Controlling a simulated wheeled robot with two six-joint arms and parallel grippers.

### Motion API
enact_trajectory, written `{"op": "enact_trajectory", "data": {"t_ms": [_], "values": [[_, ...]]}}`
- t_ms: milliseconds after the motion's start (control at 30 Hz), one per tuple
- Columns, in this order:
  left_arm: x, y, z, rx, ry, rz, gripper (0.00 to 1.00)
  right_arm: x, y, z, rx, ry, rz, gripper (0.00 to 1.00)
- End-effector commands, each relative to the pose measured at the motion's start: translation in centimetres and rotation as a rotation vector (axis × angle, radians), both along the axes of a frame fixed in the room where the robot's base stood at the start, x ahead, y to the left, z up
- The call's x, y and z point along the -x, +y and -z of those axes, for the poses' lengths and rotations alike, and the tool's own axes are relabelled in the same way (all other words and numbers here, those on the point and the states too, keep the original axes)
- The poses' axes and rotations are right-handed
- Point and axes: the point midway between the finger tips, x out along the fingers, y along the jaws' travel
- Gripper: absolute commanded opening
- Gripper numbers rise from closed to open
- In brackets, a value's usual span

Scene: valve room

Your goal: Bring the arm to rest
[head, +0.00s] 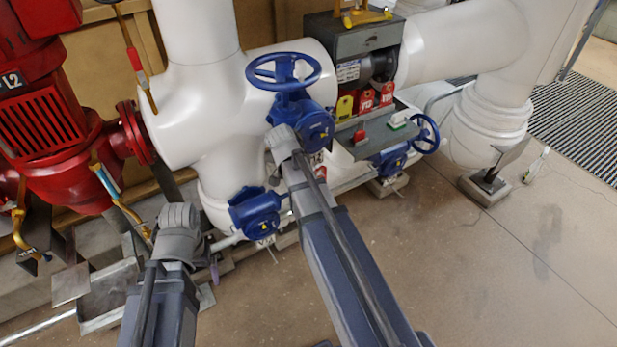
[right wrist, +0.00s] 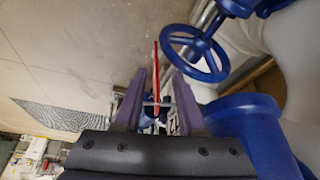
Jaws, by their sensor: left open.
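My left arm comes in from the bottom left in the head view. Its gripper (head: 214,271) is mostly hidden, with only a small purple-grey part showing beside the arm, low in front of the pipework. It is open, and I see nothing in it. My right arm reaches up the middle to the blue valve, and its gripper is hidden in the head view. In the right wrist view my right gripper (right wrist: 160,98) has its two fingers apart. A thin red object (right wrist: 155,72) shows between and beyond them; neither finger clearly touches it.
A blue handwheel (head: 283,72) stands by my right arm and also shows in the right wrist view (right wrist: 196,52). White pipes (head: 195,110) fill the back. A red pump (head: 50,125) stands left. A shelf (head: 375,138) carries tags and padlocks. Bare floor (head: 500,270) lies at right.

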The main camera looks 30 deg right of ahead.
Motion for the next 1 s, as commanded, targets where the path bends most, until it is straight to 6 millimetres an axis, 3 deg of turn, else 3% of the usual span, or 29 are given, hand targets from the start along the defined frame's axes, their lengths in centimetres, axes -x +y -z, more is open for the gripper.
{"op": "enact_trajectory", "data": {"t_ms": [267,367,467,600,700,1000], "values": [[0.0,0.0,0.0,0.000,0.000,0.000,0.85,0.1,0.1,0.0,0.000,0.002,-0.004,0.40],[0.0,0.0,0.0,0.000,0.000,0.000,0.85,0.7,1.6,0.1,-0.006,0.028,-0.067,0.40],[0.0,0.0,0.0,0.000,0.000,0.000,0.85,2.4,5.6,0.4,-0.022,0.098,-0.253,0.40],[0.0,0.0,0.0,0.000,0.000,0.000,0.85,6.6,13.2,1.0,-0.056,0.245,-0.661,0.40],[0.0,0.0,0.0,0.000,0.000,0.000,0.85,9.4,17.2,1.3,-0.078,0.328,-0.918,0.40],[0.0,0.0,0.0,0.000,0.000,0.000,0.85,17.4,25.0,1.5,-0.123,0.499,-1.536,0.40]]}}
